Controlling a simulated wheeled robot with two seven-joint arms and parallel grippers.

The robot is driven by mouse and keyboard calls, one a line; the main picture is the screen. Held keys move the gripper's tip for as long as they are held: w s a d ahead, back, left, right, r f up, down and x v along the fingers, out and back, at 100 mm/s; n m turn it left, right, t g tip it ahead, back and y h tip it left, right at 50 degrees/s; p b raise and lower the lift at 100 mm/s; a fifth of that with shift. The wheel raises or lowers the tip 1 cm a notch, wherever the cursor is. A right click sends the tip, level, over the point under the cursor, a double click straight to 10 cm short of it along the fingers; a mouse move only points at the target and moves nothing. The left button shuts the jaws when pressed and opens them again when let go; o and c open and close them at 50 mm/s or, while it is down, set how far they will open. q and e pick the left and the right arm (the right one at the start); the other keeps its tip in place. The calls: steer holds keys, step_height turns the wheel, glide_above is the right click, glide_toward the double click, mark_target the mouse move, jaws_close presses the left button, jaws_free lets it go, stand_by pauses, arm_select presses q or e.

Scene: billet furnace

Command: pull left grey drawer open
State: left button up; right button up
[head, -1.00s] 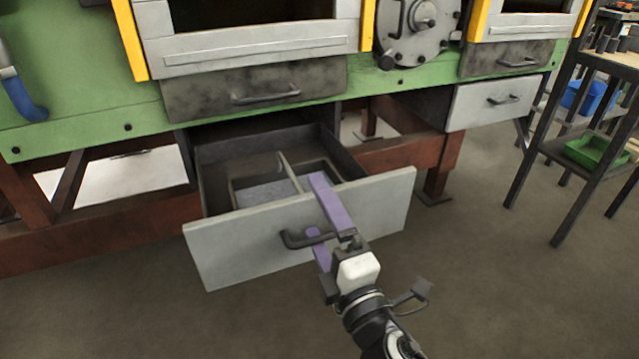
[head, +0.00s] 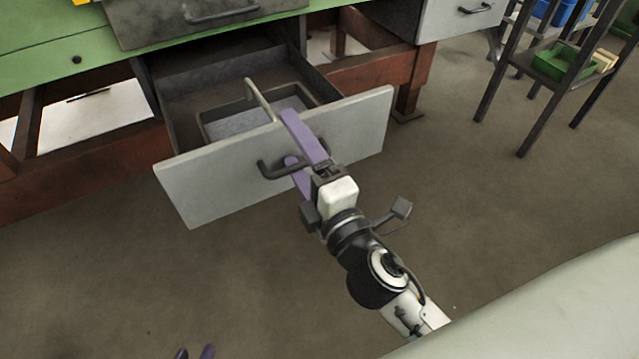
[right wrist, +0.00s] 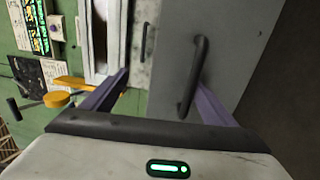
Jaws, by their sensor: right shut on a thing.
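The left grey drawer (head: 345,130) stands well out of the frame below the green furnace body, and its inside shows. My right gripper (head: 297,146) is at the drawer front, its purple fingers on either side of the dark bar handle (head: 265,170), shut on it. In the right wrist view the handle (right wrist: 194,75) shows close to the right finger; the exact contact is hard to see. My left gripper (head: 194,353) shows only as two purple fingertips at the bottom edge of the head view, apart and away from the drawer.
Inside the drawer is a shallow grey-floored tray (head: 205,128) with a divider. A second grey drawer (head: 455,15) is at the upper right, a dark drawer (head: 150,22) above. A dark rack with a green bin (head: 562,62) stands right. The floor before the drawer is clear.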

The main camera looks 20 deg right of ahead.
steer(key=shift+s+d+r+b, duration=0.15)
steer(key=shift+s+b, duration=0.3)
steer(key=shift+s, duration=0.45)
steer(key=shift+s+a+r+b, duration=0.1)
steer(key=shift+s+b, duration=0.3)
steer(key=shift+s, duration=0.45)
steer(key=shift+c, duration=0.5)
steer(key=shift+s+d+b, duration=0.15)
steer(key=shift+s+b, duration=0.2)
steer(key=shift+s, duration=0.45)
steer(key=c, duration=1)
steer(key=shift+s+d+f+b, duration=0.1)
steer(key=shift+s+f+b, duration=0.1)
steer(key=shift+s+b, duration=0.45)
steer(key=shift+s+d+f+b, duration=0.15)
steer(key=shift+s+f+b, duration=0.15)
steer(key=shift+s, duration=0.55)
steer(key=shift+s+d+f+b, duration=0.1)
steer(key=shift+s+f+b, duration=0.05)
steer(key=shift+s+b, duration=0.5)
steer(key=shift+s, duration=0.1)
